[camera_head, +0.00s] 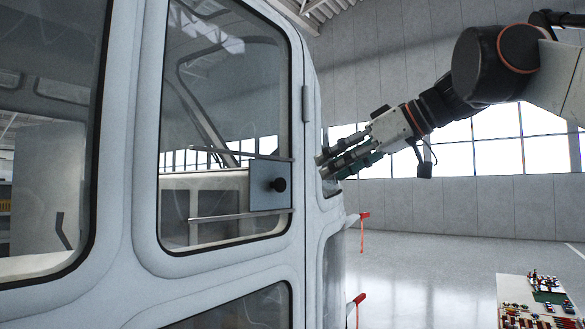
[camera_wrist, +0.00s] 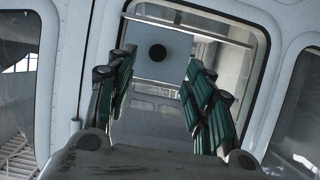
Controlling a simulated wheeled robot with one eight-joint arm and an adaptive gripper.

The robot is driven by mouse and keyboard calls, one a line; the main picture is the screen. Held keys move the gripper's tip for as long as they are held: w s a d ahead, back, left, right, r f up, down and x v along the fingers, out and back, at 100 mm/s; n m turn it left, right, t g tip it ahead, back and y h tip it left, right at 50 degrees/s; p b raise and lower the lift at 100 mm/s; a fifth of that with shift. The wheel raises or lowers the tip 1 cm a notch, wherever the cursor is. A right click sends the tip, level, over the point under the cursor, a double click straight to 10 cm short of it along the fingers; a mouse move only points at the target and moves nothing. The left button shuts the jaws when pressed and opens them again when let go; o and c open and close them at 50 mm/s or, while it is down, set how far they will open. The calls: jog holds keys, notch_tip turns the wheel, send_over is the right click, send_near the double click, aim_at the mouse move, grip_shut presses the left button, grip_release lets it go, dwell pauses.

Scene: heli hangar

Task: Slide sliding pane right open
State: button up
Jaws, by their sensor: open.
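In the wrist view, a small grey sliding pane (camera_wrist: 165,42) with a round black knob (camera_wrist: 157,53) sits at the left of a framed window, between two thin rails. My gripper (camera_wrist: 160,68) is open, with its green-padded fingers to either side of the knob in the picture; I see no contact. In the head view, my gripper (camera_head: 322,166) points left at the cabin's right corner, and the glass in front of it is mostly hidden. A similar pane (camera_head: 262,198) with a black knob (camera_head: 278,184) shows in the near window; I cannot tell whether it is the same one.
The white cabin body (camera_head: 135,170) fills the left of the head view. Handles with red tags (camera_head: 363,216) stick out below my gripper. A table with small coloured pieces (camera_head: 515,290) stands at lower right. The hangar floor (camera_head: 430,250) between is clear.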

aim_at(282, 184)
jog(key=x, duration=0.4)
jog(key=r+p+x, duration=0.1)
jog(key=x, duration=0.3)
jog(key=r+p+x, duration=0.1)
jog(key=x, duration=0.2)
jog(key=shift+w+a+f, duration=0.2)
jog(key=shift+w+a, duration=0.2)
jog(key=shift+a, duration=0.3)
jog(key=shift+x, duration=0.85)
